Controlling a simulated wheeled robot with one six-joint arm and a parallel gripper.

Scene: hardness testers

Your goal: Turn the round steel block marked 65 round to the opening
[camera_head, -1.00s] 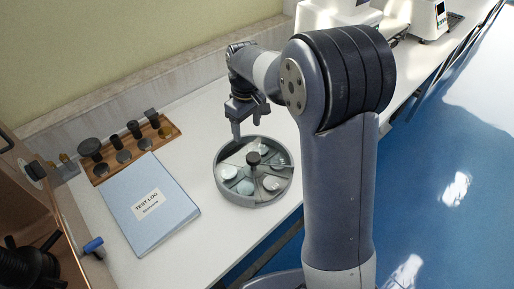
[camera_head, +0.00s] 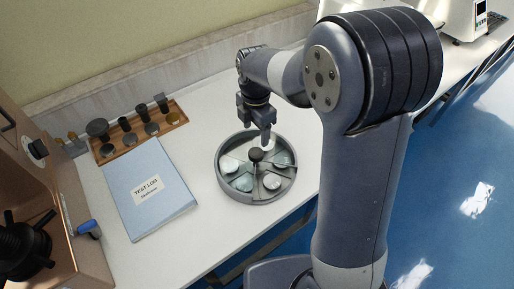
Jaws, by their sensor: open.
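A round grey tray (camera_head: 220,178) with dividers and a dark centre knob (camera_head: 256,155) stands on the white bench. Several round pale blocks lie in its compartments, among them one at the left (camera_head: 229,165), one at the front left (camera_head: 243,183) and one at the front right (camera_head: 271,181). The numbers on them are too small to read, so I cannot tell which is marked 65. A clear cover seems to lie over part of the tray; its opening is not distinct. My gripper (camera_head: 256,128) is open, pointing down above the back of the tray, close to the knob. I cannot tell whether it touches the knob.
A blue test log folder (camera_head: 155,205) lies left of the tray. A wooden rack (camera_head: 140,133) with dark-handled pieces stands behind it. A brown machine (camera_head: 30,190) with a blue-handled part fills the left edge. Bare bench lies between folder and tray; the front edge is close.

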